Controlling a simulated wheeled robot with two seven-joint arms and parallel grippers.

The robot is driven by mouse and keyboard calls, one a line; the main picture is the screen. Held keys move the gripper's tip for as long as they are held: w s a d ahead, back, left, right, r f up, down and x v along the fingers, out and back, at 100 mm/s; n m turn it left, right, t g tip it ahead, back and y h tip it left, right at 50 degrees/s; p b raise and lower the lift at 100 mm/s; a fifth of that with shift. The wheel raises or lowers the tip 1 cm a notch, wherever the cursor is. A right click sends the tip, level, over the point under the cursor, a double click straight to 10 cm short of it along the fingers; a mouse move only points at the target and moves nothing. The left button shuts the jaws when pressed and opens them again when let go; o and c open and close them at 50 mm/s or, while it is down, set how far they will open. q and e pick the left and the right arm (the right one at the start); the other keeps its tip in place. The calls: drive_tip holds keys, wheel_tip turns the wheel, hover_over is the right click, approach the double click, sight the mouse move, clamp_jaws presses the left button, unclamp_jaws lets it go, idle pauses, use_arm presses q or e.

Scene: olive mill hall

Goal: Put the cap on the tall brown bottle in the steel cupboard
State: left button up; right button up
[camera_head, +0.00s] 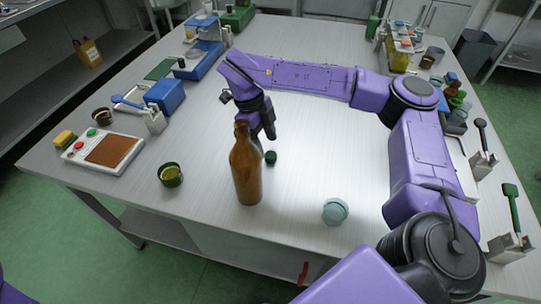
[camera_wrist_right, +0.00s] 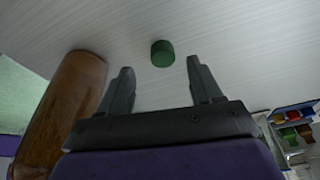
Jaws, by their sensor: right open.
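The tall brown bottle (camera_head: 246,172) stands upright on the pale worktop, near its front edge, not in a cupboard. No cap shows on its neck. A small dark green cap (camera_head: 271,157) lies on the worktop just right of the bottle. My right gripper (camera_head: 264,134) is behind the bottle, pointing down beside the cap. In the right wrist view, the open, empty gripper (camera_wrist_right: 160,66) has the cap (camera_wrist_right: 162,53) just beyond its fingertips, roughly centred between them. The bottle (camera_wrist_right: 65,110) is left of the fingers there. My left gripper is out of view.
A round olive-green container (camera_head: 170,175) and a pale blue round object (camera_head: 335,211) stand on the worktop either side of the bottle. A white device with a brown pad (camera_head: 108,150) is at left. Grey cupboard doors (camera_head: 445,18) show at the far right.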

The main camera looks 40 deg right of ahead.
sight(270, 155)
drive_tip(key=x, duration=0.4)
drive_tip(key=shift+d, duration=0.25)
drive_tip(key=c, duration=1.1)
